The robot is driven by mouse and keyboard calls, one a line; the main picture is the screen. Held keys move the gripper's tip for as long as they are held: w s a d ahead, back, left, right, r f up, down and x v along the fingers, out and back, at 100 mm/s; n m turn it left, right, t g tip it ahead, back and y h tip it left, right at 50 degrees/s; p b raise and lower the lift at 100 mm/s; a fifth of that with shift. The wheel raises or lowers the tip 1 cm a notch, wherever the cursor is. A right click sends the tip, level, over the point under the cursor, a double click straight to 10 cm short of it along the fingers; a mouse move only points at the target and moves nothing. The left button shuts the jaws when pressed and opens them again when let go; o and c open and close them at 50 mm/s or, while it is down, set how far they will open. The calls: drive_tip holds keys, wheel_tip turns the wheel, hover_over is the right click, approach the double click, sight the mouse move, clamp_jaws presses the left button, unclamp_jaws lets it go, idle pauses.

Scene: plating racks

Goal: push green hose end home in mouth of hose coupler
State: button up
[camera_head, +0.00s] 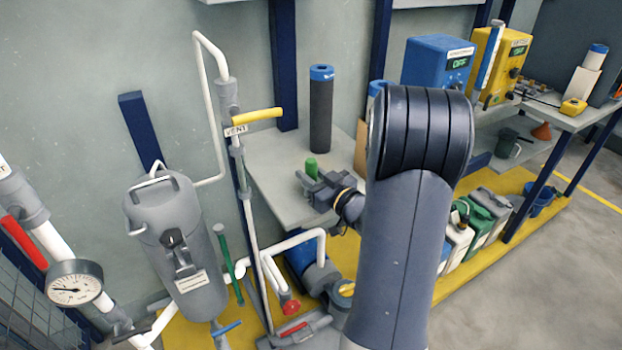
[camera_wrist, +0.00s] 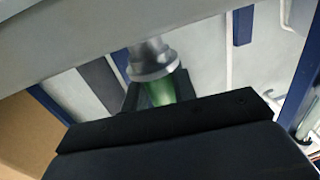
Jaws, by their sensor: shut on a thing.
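A green hose end (camera_wrist: 161,93) sits between the two dark fingers of my gripper (camera_wrist: 158,88) in the wrist view. My gripper is shut on it. A grey metal ringed fitting (camera_wrist: 150,60), which looks like the hose coupler, is directly beyond the green end and in line with it. The two look touching or nearly so, but I cannot tell how deep the green end sits. In the head view my gripper (camera_head: 318,187) is over the grey shelf, with a short green piece (camera_head: 311,167) upright at its jaws. The coupler is not clear there.
A black cylinder with a blue cap (camera_head: 321,110) stands on the grey shelf (camera_head: 272,172) behind my gripper. A vent pipe with a yellow handle (camera_head: 257,116) and a grey tank (camera_head: 180,250) are to the left. A blue box (camera_head: 438,62) is at the back right.

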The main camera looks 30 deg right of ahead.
clamp_jaws()
